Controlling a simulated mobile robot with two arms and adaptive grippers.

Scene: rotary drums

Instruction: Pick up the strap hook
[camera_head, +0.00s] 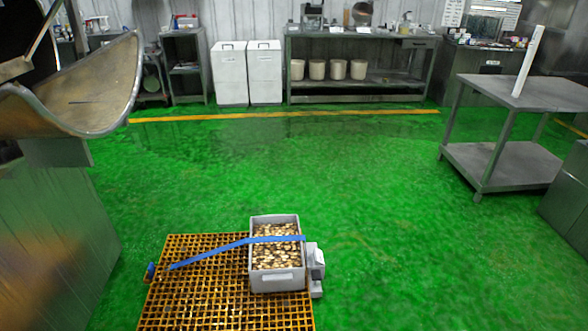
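A blue strap (210,256) runs from across the top of a grey crate (277,281) leftward and down to the yellow grating (190,300). A small dark blue piece (150,271) lies at the grating's left edge, just beyond the strap's left end. It may be the strap hook, but it is too small to tell, and I cannot tell whether it joins the strap. The crate is filled with brown and pale pieces (276,258) and stands on the grating's right part. Neither of my grippers is in view.
A grey-white device (316,268) stands against the crate's right side. A large metal drum chute (95,80) overhangs the left. A steel table (520,92) stands at the right, and a workbench (360,80) at the back. The green floor between is clear.

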